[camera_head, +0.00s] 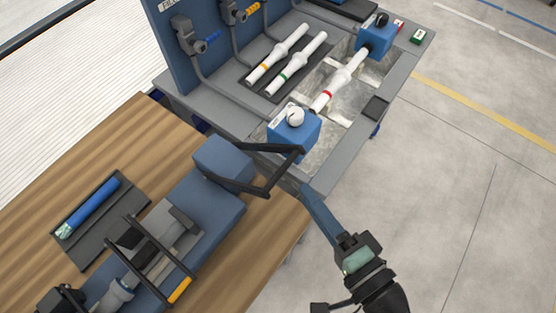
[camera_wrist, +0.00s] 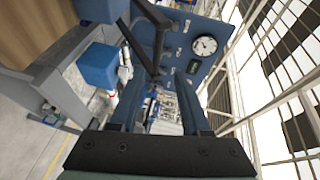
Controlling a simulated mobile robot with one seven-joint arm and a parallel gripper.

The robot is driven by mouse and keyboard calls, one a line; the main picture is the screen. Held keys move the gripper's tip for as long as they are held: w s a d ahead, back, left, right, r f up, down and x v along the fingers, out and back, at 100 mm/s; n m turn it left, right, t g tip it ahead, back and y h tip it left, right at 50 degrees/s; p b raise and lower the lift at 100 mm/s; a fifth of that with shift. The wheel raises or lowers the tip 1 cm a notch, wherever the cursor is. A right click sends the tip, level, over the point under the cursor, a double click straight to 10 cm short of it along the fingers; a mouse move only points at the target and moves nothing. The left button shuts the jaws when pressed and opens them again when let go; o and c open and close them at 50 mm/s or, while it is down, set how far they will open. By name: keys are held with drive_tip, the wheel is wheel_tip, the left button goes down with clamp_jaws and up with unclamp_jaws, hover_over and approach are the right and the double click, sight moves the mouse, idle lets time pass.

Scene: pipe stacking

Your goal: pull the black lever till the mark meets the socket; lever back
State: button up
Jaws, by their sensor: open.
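The black lever (camera_head: 268,186) is a bent bar frame reaching out from a blue machine body (camera_head: 222,210) on the wooden table. In the wrist view a black bar (camera_wrist: 160,45), likely this lever, crosses ahead of my fingers. My gripper (camera_head: 306,190) is open, with its visible blue finger near the lever's outer corner; I cannot tell whether they touch. It also shows in the wrist view (camera_wrist: 157,85), empty. A white pipe (camera_head: 341,79) with a red mark (camera_head: 326,95) lies between two blue socket blocks. The mark is slightly apart from the near block (camera_head: 293,133).
Two spare white pipes, with orange (camera_head: 278,52) and green (camera_head: 296,64) marks, lie on a dark mat. A blue tube (camera_head: 92,205) lies on a tray on the wooden table (camera_head: 110,150). The floor at right (camera_head: 470,180) is clear.

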sight(280, 168)
drive_tip(key=shift+m, duration=0.3)
drive_tip(key=p+x, duration=0.1)
drive_tip(key=x, duration=0.5)
drive_tip(key=p+x, duration=0.2)
drive_tip(key=x, duration=0.4)
drive_tip(key=shift+s+a+f, duration=0.15)
drive_tip(key=shift+a+f, duration=0.1)
clamp_jaws()
idle(0.8)
